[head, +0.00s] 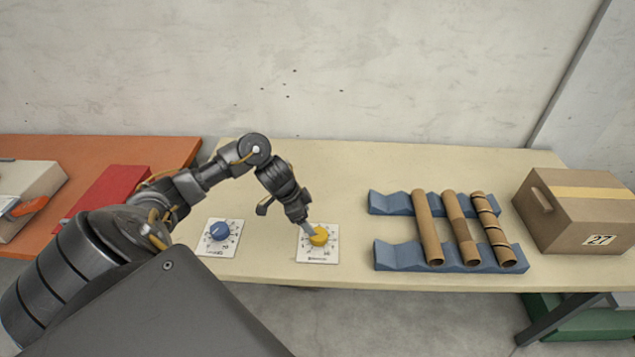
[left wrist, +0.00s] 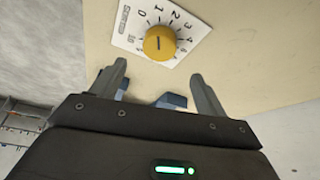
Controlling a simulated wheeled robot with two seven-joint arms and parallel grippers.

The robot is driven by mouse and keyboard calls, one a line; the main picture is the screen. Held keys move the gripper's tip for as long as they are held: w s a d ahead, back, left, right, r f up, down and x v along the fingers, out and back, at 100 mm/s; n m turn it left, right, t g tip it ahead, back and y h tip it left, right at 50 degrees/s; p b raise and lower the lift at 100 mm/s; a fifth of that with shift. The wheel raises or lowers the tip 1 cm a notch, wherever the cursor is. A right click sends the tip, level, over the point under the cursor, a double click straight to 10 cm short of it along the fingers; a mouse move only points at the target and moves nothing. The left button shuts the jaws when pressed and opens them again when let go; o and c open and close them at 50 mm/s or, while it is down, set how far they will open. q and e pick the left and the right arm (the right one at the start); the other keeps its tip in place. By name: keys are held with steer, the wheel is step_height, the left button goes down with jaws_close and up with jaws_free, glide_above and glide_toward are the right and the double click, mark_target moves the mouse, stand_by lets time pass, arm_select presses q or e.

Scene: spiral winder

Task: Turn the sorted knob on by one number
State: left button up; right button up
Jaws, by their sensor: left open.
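The yellow knob (head: 319,236) sits on a white dial card (head: 318,255) near the table's front edge. In the left wrist view the yellow knob (left wrist: 159,43) has a dark pointer line aimed roughly at the 1. Numbers run around it on the card (left wrist: 128,29), whose small label looks like "Sorted". My left gripper (head: 308,228) is at the knob in the head view. In the left wrist view my left gripper (left wrist: 158,72) is open, with the knob just beyond and between its fingertips. Whether a finger touches it is unclear. My right gripper is out of view.
A blue knob (head: 220,231) on a second card stands to the left. Blue cradles (head: 390,256) holding cardboard tubes (head: 429,226) lie to the right, then a cardboard box (head: 575,212). A red item (head: 112,196) lies on the orange table. Bare tabletop lies behind the cards.

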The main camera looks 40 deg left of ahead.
mark_target(318, 233)
arm_select(q)
steer(key=x, duration=0.8)
steer(key=shift+w+f, duration=0.1)
steer(key=shift+f, duration=0.25)
steer(key=shift+c, duration=0.4)
steer(key=c, duration=0.7)
steer(key=shift+d, duration=0.2)
steer(key=shift+c, duration=1)
steer(key=shift+a, duration=0.15)
steer(key=shift+w+a+m+h+b, duration=0.1)
steer(key=shift+m+h+b, duration=0.25)
steer(key=shift+m, duration=0.65)
steer(key=shift+w+m+g+h+b, duration=0.1)
steer(key=shift+m+g+h+b, duration=0.4)
steer(key=shift+m, duration=1.3)
steer(key=shift+g+y, duration=0.25)
steer(key=shift+g, duration=0.05)
steer(key=shift+a+r, duration=0.1)
